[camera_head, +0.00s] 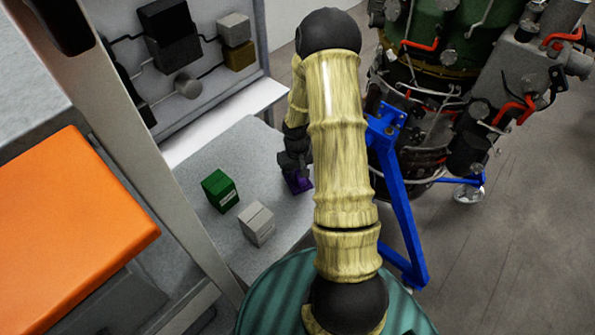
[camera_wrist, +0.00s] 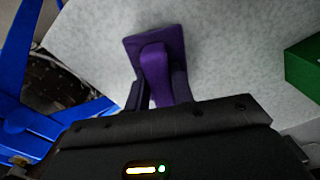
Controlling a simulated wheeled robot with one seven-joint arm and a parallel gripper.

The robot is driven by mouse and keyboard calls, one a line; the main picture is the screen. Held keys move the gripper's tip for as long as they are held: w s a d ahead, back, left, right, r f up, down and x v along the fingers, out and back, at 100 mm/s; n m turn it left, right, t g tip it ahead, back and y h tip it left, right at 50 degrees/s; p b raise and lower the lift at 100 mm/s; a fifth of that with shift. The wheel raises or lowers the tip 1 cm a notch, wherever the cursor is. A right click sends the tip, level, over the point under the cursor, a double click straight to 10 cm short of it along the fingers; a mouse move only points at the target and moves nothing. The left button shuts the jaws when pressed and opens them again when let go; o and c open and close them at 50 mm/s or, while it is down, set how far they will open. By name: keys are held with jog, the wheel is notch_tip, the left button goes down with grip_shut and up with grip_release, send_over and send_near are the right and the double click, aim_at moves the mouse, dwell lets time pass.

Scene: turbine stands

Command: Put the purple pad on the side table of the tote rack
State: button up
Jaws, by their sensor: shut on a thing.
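The purple pad (camera_head: 298,182) is at the right side of the grey side table (camera_head: 225,160) in the head view, partly hidden by my gripper (camera_head: 292,165). In the wrist view the purple pad (camera_wrist: 157,60) has a flat plate and a raised grip. My gripper (camera_wrist: 158,92) is shut on that grip, one finger on each side. The pad's plate lies over the pale tabletop (camera_wrist: 235,45); I cannot tell whether it touches.
A green box (camera_head: 219,190) and a white box (camera_head: 257,223) stand on the table left of the pad. A blue turbine stand (camera_head: 400,200) is close on the right. An orange-topped block (camera_head: 70,225) is at far left.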

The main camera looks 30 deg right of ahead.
aim_at(297, 172)
jog(key=shift+f+b, duration=0.3)
jog(key=shift+f, duration=0.5)
jog(key=shift+f, duration=0.35)
jog(key=o, duration=1)
jog(key=shift+c, duration=0.2)
jog(key=shift+o, duration=0.8)
jog(key=shift+r, duration=0.1)
jog(key=shift+r+p, duration=2.4)
jog(key=shift+r, duration=1.1)
